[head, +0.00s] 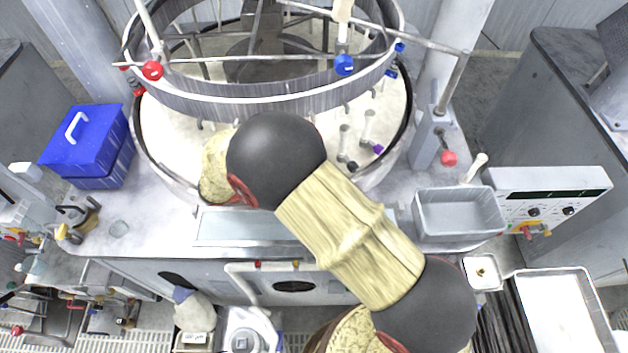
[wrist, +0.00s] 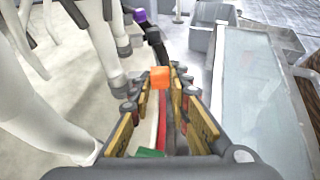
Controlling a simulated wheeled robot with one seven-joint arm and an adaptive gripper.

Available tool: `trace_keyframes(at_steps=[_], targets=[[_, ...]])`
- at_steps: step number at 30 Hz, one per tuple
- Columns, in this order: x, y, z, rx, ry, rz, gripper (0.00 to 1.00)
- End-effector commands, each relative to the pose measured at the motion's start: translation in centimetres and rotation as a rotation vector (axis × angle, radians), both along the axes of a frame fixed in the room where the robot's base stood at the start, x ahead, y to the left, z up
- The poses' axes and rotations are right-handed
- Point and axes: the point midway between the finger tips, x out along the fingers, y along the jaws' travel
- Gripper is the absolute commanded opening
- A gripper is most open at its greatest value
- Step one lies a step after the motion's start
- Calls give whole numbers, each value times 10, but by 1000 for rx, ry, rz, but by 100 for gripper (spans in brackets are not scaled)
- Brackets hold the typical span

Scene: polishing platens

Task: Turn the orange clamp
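The orange clamp (wrist: 160,77) shows in the wrist view as a small orange block, near the picture's middle. My gripper (wrist: 159,90) has its two fingers on either side, with the clamp between or just beyond the fingertips. A gap shows between the fingers, and I see no clear grip on the clamp. A red and a pale strip run below the clamp between the fingers. In the head view my arm reaches over the front rim of the round polishing machine (head: 163,120) and hides the clamp and the gripper.
A purple-tipped fitting (wrist: 140,16) and grey posts stand close to the left finger. A raised metal ring (head: 270,92) with rods spans the machine. A grey tray (head: 459,214) and control panel (head: 548,197) are at right, a blue box (head: 88,142) at left.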

Motion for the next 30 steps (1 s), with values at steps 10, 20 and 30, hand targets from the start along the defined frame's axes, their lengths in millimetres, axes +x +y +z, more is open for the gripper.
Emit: trace_keyframes(at_steps=[10, 20, 30], targets=[[0, 0, 0, 1, 0, 0, 36], [-1, 2, 1, 1, 0, 0, 36], [-11, 40, 16, 2, -1, 3, 36]])
